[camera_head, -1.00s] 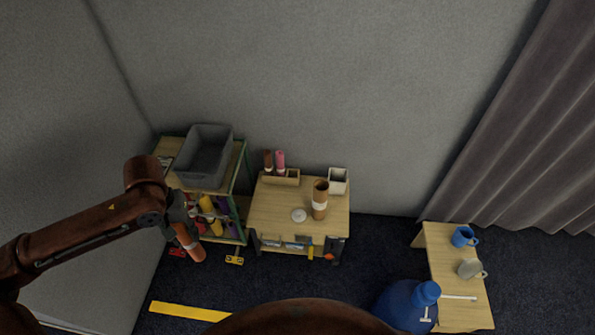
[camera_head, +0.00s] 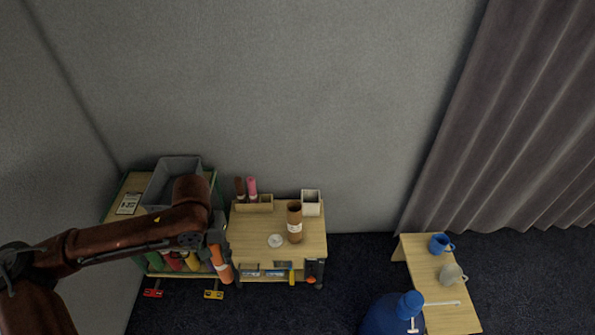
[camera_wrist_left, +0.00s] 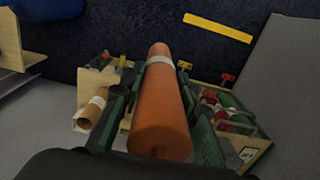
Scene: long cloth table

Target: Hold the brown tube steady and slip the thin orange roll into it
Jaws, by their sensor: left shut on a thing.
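The brown tube (camera_head: 294,222) stands upright on the small wooden table, with a white band around it; it also shows at the left of the left wrist view (camera_wrist_left: 90,112). The thin orange roll (camera_head: 221,264) has a pale band and is held by my left gripper (camera_head: 214,240). In the left wrist view the orange roll (camera_wrist_left: 161,105) lies between the two fingers, which are shut on it. The roll hangs tilted at the left of the wooden table, apart from the brown tube. My right gripper is not in view.
The wooden table (camera_head: 250,238) also bears a white disc (camera_head: 275,241), a holder (camera_head: 253,205) with a brown and a pink roll, and a pale square cup (camera_head: 311,202). A grey bin (camera_head: 168,180) tops the left shelf. A bench (camera_head: 437,291) with mugs stands right.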

